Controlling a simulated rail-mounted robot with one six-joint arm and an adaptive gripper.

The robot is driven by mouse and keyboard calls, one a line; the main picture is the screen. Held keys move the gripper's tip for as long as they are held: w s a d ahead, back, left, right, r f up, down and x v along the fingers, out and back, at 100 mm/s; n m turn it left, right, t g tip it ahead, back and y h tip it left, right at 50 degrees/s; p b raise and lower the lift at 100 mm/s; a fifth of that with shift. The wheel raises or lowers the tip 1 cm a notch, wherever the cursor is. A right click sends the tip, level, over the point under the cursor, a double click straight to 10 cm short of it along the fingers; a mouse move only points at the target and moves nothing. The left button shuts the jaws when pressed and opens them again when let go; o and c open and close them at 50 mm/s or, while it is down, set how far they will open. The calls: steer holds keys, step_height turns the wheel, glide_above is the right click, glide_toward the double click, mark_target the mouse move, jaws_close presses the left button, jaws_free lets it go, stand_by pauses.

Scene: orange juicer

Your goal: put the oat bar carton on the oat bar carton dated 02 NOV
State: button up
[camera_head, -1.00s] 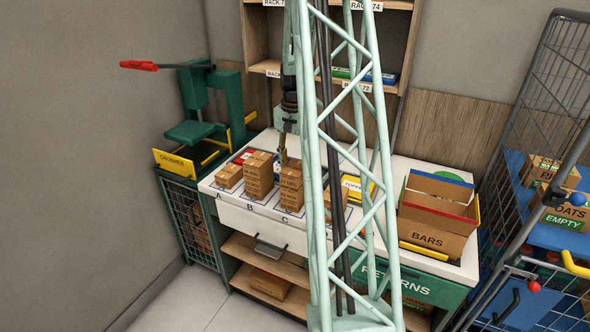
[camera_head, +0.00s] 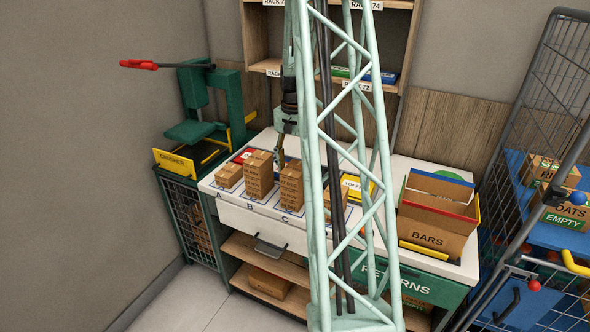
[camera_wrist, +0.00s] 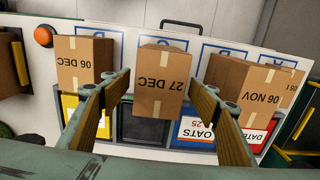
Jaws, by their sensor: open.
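My gripper (camera_head: 279,160) is open above the white counter, behind the taller carton stacks. In the wrist view its fingers (camera_wrist: 160,88) are spread either side of a brown carton whose top reads 27 DEC (camera_wrist: 162,82). I cannot tell whether they touch it. A carton reading 06 DEC (camera_wrist: 83,62) stands to its left there. No 02 NOV date is readable. In the head view, cartons stand at A (camera_head: 229,176), B (camera_head: 259,175) and C (camera_head: 291,187).
An open box marked BARS (camera_head: 433,238) stands on the counter's right. A green crusher (camera_head: 195,125) stands at left and a wire cart (camera_head: 540,180) at right. My lattice column hides part of the counter. Flat coloured packs, one reading OATS (camera_wrist: 205,133), lie near the cartons.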

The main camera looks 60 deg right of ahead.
mark_target(295, 168)
step_height(295, 168, up, 12)
steer(key=shift+r, duration=0.15)
stand_by(0.8)
stand_by(0.6)
